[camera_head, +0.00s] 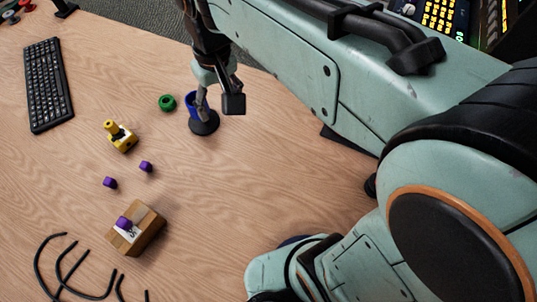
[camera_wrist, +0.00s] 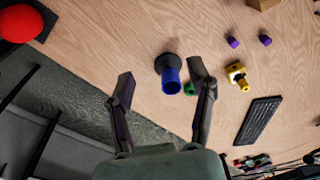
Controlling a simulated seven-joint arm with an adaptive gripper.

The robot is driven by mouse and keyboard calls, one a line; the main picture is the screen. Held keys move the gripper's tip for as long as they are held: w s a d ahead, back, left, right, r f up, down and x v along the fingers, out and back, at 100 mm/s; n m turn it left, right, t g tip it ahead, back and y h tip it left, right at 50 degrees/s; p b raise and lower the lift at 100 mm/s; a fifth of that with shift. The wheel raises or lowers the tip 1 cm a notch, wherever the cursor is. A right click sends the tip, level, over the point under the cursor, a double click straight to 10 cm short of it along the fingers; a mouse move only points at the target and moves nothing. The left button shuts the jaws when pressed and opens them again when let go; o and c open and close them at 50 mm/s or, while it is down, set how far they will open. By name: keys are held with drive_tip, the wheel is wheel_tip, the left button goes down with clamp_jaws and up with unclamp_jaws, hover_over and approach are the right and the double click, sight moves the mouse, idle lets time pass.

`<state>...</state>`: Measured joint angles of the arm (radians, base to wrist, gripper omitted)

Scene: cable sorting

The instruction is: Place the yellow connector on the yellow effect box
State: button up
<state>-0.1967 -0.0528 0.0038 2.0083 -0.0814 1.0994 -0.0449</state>
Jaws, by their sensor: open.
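The yellow effect box (camera_head: 124,143) sits on the table left of centre in the head view. A yellow connector (camera_head: 110,127) with a dark band appears to be on top of it, leaning to one side. In the wrist view the yellow box (camera_wrist: 233,70) and the yellow connector (camera_wrist: 243,85) show together at right, outside my fingers. My gripper (camera_head: 217,106) is open and empty, pointing down near a blue cup-like object (camera_head: 191,102) on a round black base. In the wrist view this blue object (camera_wrist: 171,82) appears between my spread fingers (camera_wrist: 160,74), closer to the right one.
A green ring (camera_head: 167,102) lies between the yellow box and the blue object. Two purple pieces (camera_head: 110,182) (camera_head: 146,166) lie in front. A wooden box (camera_head: 148,232) carries another purple piece. A keyboard (camera_head: 47,84) and black cables (camera_head: 58,270) lie at left. A red dome (camera_wrist: 20,23) shows in the wrist view.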

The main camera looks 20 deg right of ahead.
drive_tip(key=s+d+f+m, duration=0.1)
drive_tip(key=s+d+f, duration=0.1)
drive_tip(key=s, duration=0.6)
drive_tip(key=s+d+f+m+g, duration=0.1)
drive_tip(key=s+d+f, duration=0.1)
drive_tip(key=s, duration=0.6)
drive_tip(key=shift+d, duration=0.7)
drive_tip(key=shift+w+f, duration=0.1)
